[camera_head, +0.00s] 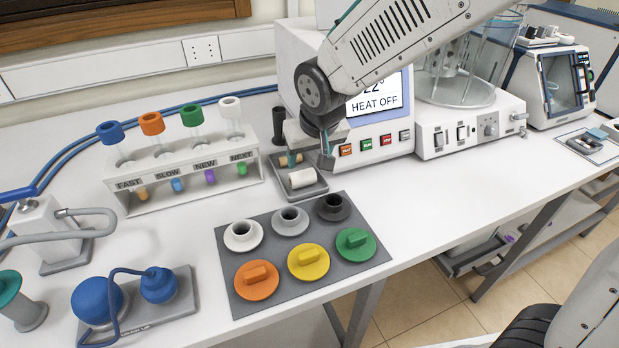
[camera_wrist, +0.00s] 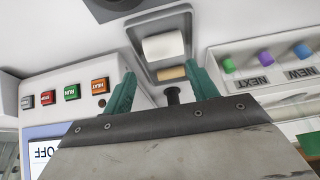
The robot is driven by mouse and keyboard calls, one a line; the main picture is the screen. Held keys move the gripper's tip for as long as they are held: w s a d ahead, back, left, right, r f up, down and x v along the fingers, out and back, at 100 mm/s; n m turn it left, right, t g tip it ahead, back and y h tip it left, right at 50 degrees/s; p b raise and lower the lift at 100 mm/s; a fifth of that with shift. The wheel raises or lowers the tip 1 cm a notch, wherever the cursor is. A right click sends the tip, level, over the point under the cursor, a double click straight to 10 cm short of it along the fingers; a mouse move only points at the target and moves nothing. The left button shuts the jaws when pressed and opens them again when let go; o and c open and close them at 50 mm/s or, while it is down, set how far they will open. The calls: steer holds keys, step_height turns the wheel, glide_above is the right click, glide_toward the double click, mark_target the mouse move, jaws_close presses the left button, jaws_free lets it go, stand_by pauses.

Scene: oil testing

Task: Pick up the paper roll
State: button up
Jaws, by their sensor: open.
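The white paper roll (camera_head: 302,178) lies on its side in a small grey tray (camera_head: 318,188) between the tube rack and the heating machine. In the wrist view the paper roll (camera_wrist: 163,46) shows beyond the fingertips, inside the tray (camera_wrist: 187,14). A tan cylinder (camera_head: 291,160) lies in the same tray, and it shows in the wrist view (camera_wrist: 171,73) nearer to my gripper. My gripper (camera_head: 309,160) is above the tray, with its teal fingers apart. In the wrist view my gripper (camera_wrist: 161,83) is open, with nothing between the fingers.
The labelled tube rack (camera_head: 188,187) with coloured caps stands to the left. The machine with the screen (camera_head: 384,140) is close on the right. A dark cylinder (camera_head: 279,125) stands behind the tray. A grey mat (camera_head: 232,291) with cups and coloured lids lies in front.

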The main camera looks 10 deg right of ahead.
mark_target(302, 173)
steer(key=x, duration=0.4)
steer(key=s+x, duration=0.1)
steer(key=x, duration=0.1)
steer(key=shift+w+a+f, duration=0.2)
steer(key=shift+a+f, duration=0.2)
steer(key=shift+f, duration=0.1)
steer(key=c, duration=0.6)
